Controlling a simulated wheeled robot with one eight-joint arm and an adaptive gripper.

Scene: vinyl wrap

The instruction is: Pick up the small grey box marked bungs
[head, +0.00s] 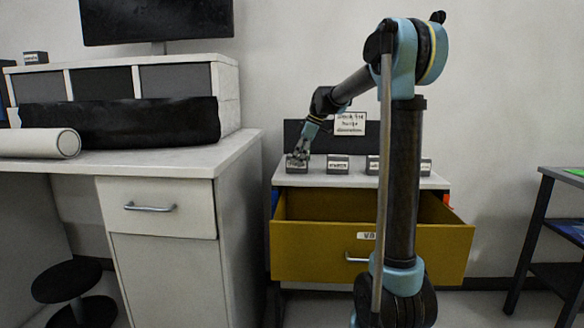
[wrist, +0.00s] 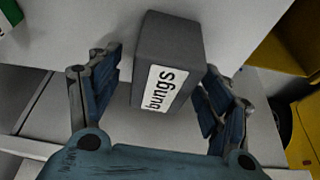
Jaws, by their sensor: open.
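The small grey box marked bungs (wrist: 178,45) sits on the white top of the drawer unit. In the wrist view its white label faces me, and it lies between the two fingers of my gripper (wrist: 160,95). The fingers are open, one on each side of the box, with a gap visible at the left finger; on the right the gap looks small. In the head view my gripper (head: 300,152) is at the left end of the unit's top, over the leftmost grey box (head: 297,166), whose label is too small to read.
Several similar grey boxes, such as this one (head: 338,165), stand in a row to the right. The yellow drawer (head: 400,255) below hangs open. A sign (head: 350,124) stands behind the row. A white desk (head: 200,160) is at left, with a vinyl roll (head: 40,143).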

